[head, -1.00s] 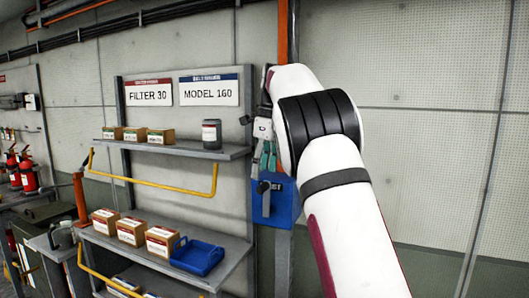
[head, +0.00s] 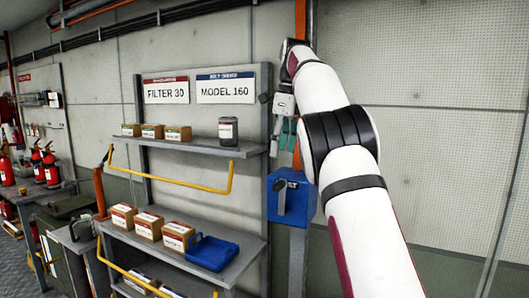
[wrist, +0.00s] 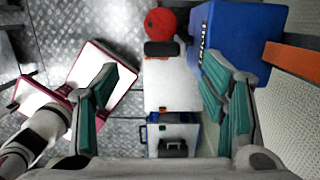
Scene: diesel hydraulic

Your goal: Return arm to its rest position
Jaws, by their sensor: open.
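My white arm with black bands reaches up in front of the wall in the head view. My gripper (head: 284,134) hangs from its far end with teal finger pads pointing down. In the wrist view my gripper (wrist: 165,95) shows its two fingers wide apart, with nothing held between them. The gripper is above a blue wall box (head: 290,198) in the head view. In the wrist view a blue box (wrist: 240,40) lies beyond the right finger.
Left of the arm, an upper shelf (head: 195,148) holds small cartons and a grey canister (head: 228,131). A lower shelf (head: 185,262) holds cartons and a blue tray (head: 212,252). A yellow rail (head: 175,184) juts out. Bare wall (head: 430,170) stands at right.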

